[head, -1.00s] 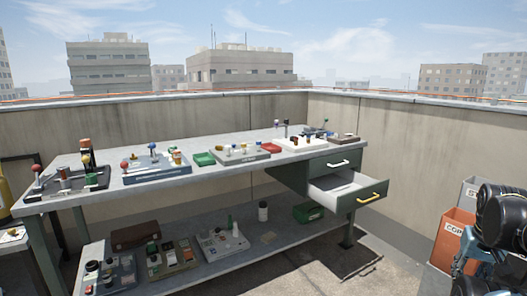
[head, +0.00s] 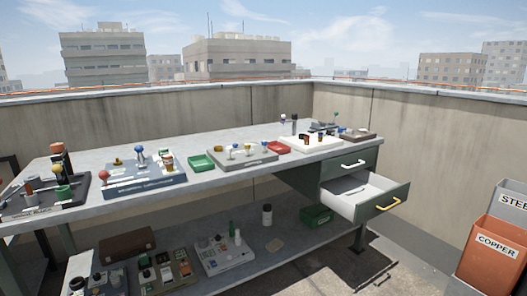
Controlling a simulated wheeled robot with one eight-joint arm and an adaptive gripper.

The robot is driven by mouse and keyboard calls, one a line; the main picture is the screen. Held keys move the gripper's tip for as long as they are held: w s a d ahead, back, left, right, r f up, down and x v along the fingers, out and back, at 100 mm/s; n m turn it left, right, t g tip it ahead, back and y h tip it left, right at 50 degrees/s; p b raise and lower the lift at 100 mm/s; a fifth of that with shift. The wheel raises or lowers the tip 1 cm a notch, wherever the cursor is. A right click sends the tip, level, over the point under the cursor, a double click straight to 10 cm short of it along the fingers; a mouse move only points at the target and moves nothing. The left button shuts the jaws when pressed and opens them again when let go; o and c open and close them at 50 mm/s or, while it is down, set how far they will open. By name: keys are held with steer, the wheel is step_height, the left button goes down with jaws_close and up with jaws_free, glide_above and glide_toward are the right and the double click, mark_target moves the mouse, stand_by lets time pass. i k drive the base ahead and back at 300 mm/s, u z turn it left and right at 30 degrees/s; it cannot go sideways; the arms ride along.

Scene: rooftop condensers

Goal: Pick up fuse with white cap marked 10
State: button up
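No cap marking can be read at this size, so I cannot tell which piece is the fuse with the white cap marked 10. Small capped pieces stand on a grey tray (head: 236,262), a dark olive tray (head: 184,286) and another tray (head: 78,266) on the lower shelf. A small white upright piece (head: 238,238) stands on the grey tray. More pieces stand on the bench top, on a black tray (head: 48,208), a blue-grey tray (head: 150,184), a grey block (head: 238,162) and a white board (head: 300,148). My gripper is not in view.
The grey bench (head: 225,138) has an open drawer (head: 374,196) jutting out at its right. A copper bin (head: 492,252) and steel bin (head: 514,203) stand at right. Floor between is clear.

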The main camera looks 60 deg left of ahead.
mark_target(229, 150)
steer(key=z, duration=0.05)
steer(key=k, duration=1.4)
steer(key=u, duration=1.95)
steer(key=i, duration=1.65)
steer(key=z, duration=0.05)
